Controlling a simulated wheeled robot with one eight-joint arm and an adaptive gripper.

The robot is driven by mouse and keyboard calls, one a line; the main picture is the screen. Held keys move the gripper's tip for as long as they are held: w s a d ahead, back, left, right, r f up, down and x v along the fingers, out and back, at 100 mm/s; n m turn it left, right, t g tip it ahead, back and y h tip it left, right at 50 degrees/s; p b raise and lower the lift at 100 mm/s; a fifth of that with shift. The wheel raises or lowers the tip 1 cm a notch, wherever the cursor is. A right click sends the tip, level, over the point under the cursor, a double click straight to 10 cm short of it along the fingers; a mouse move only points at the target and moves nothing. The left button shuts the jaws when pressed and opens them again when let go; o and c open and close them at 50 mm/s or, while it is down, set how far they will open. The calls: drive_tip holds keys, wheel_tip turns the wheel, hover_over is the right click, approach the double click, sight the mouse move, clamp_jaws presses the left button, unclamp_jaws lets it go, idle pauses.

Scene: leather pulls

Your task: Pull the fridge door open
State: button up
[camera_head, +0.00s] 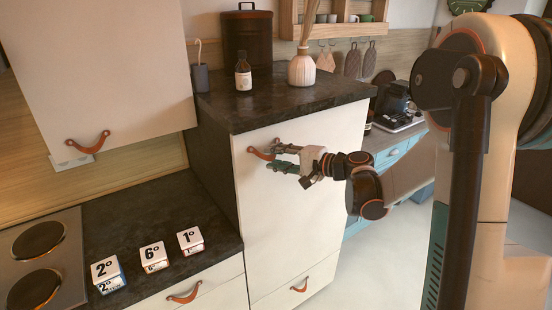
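The fridge door (290,220) is the tall cream panel under the dark countertop at the centre. It looks shut, in line with its cabinet. Its curved brown leather pull (259,154) is near the top left of the panel. My gripper (272,158) reaches in from the right, its two fingers pointing left at the pull. The fingers are apart, one above the other, with their tips at the pull's right end. They partly cover that end, and I cannot tell whether they touch it. Nothing is visibly held.
A bottle (243,72), a vase (301,68) and a dark canister (247,40) stand on the countertop (290,104) above the door. A lower counter with number blocks (153,257) and a hob (42,262) is at left. Open floor (385,255) lies right of the fridge.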

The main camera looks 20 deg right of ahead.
drive_tip(key=shift+w+a, duration=0.2)
drive_tip(key=c, duration=0.7)
drive_tip(key=shift+s, duration=0.1)
clamp_jaws()
